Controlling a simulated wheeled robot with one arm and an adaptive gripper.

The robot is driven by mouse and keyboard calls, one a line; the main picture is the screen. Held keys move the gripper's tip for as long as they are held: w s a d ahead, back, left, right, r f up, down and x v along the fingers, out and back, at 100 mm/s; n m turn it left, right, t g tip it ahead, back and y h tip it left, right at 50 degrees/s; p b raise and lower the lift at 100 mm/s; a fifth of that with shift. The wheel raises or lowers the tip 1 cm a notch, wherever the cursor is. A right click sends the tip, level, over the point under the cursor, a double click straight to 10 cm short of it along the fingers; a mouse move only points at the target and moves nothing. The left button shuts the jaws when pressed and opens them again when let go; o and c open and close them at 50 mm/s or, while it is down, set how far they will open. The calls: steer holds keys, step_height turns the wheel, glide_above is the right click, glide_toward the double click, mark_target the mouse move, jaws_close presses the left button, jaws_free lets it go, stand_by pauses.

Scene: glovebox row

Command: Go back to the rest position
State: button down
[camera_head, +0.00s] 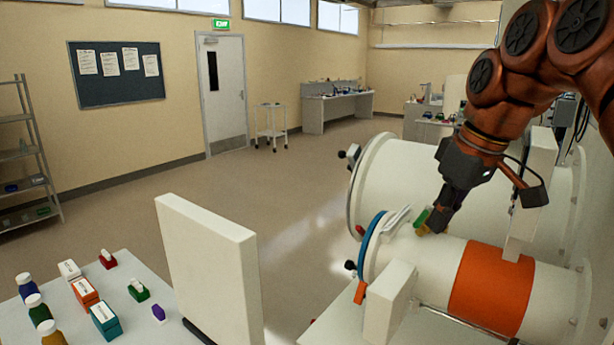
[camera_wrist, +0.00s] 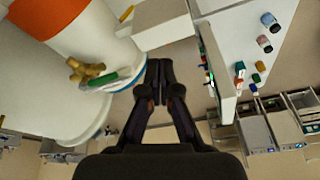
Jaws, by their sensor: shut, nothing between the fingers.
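My gripper (camera_head: 441,222) is at the right in the head view, above the near white cylinder with the orange band (camera_head: 491,288). In the wrist view my gripper (camera_wrist: 159,64) is shut with its dark fingers together and nothing between them. A green and yellow fitting (camera_head: 425,219) shows just behind my fingertips in the head view. In the wrist view this green part (camera_wrist: 103,79) is left of the fingers and apart from them.
A white table (camera_head: 133,262) with several bottles and boxes stands at the lower left. A white upright panel (camera_head: 208,270) stands beside it. A larger white cylinder (camera_head: 400,180) is behind the near one. Open floor (camera_head: 200,190) lies towards the door (camera_head: 222,95).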

steer(key=s+a+f+m+g+h, duration=0.1)
steer(key=s+f+m+g, duration=0.1)
steer(key=s+f, duration=1.1)
steer(key=s+a+f+m+g+h, duration=0.1)
steer(key=s+f+m, duration=0.3)
steer(key=s+f, duration=0.8)
step_height(320, 180, down, 3)
steer(key=shift+s+a+r+g, duration=0.1)
steer(key=shift+s+a+g, duration=0.2)
steer(key=shift+g, duration=0.4)
